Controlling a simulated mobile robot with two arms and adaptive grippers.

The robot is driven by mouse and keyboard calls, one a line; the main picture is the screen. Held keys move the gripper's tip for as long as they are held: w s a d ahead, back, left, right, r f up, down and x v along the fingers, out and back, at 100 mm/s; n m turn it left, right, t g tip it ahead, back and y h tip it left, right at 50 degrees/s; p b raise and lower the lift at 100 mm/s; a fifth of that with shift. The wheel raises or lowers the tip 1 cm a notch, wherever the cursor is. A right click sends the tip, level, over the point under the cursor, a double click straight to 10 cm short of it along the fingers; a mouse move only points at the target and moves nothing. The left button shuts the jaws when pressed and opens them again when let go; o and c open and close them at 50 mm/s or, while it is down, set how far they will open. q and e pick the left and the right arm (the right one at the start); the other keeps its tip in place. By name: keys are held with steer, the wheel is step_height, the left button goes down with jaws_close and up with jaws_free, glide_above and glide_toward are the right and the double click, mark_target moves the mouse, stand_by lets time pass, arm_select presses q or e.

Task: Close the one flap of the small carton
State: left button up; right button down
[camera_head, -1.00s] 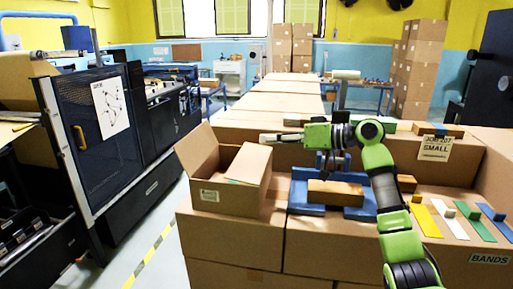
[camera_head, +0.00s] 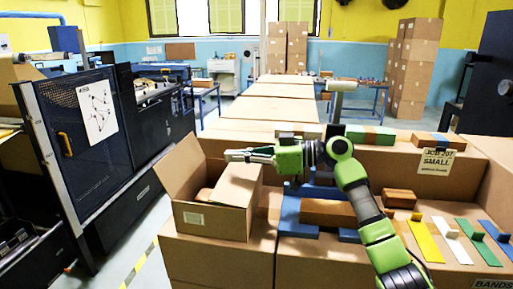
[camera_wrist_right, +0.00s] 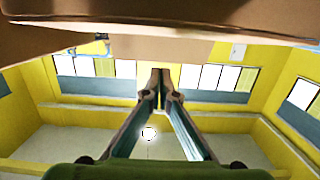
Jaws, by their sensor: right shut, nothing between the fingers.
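The small carton (camera_head: 223,222) stands open on a larger box. A flap (camera_head: 180,167) on its left side stands up and leans outward. Another flap (camera_head: 238,184) on its right side is tilted over part of the opening. My right gripper (camera_head: 229,156) is shut and empty, its fingers pointing left just above the upper edge of the right flap. I cannot tell if it touches. In the right wrist view the closed fingertips (camera_wrist_right: 160,75) meet below brown cardboard surfaces (camera_wrist_right: 120,42) at the top. The carton's inside is partly hidden by the right flap. My left gripper is not in view.
A blue fixture (camera_head: 297,215) with a brown block (camera_head: 328,212) stands right of the carton. Yellow, white and green strips (camera_head: 421,240) lie farther right. A raised box (camera_head: 385,153) with a sign (camera_head: 436,161) runs behind. A dark machine (camera_head: 85,150) stands left across the floor.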

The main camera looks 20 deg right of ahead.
mark_target(235, 176)
step_height(235, 176, down, 2)
steer(key=shift+a+f+b, duration=0.1)
steer(key=shift+a+b, duration=0.05)
steer(key=shift+b, duration=0.4)
steer(key=shift+f, duration=0.8)
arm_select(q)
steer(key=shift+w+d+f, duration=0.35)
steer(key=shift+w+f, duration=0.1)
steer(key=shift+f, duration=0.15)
